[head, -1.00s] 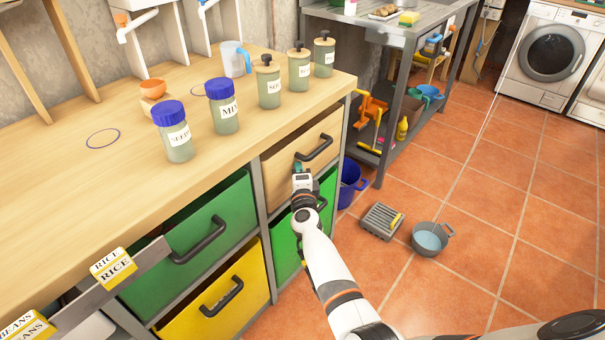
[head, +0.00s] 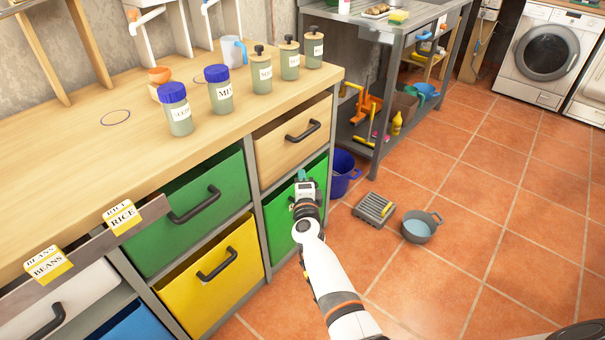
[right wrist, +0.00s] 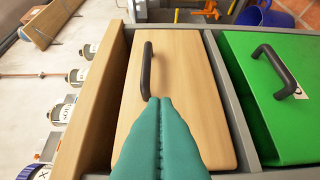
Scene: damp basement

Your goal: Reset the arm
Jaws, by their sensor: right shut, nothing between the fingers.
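My right gripper (head: 304,178) reaches in from the bottom right in the head view and is in front of the drawer unit, over the green drawer at the right. In the right wrist view its teal fingers (right wrist: 160,108) are together with nothing between them. They point at the wooden drawer (right wrist: 178,85), whose black handle (right wrist: 147,70) shows just beyond the tips. I cannot tell from this whether they touch it. In the head view the wooden drawer (head: 285,150) looks nearly closed. My left gripper is not in view.
Green (head: 205,230) and yellow (head: 225,290) drawers lie below. A grey pot (head: 420,228) and a grey tray (head: 374,209) are on the tiles. The floor at right is clear.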

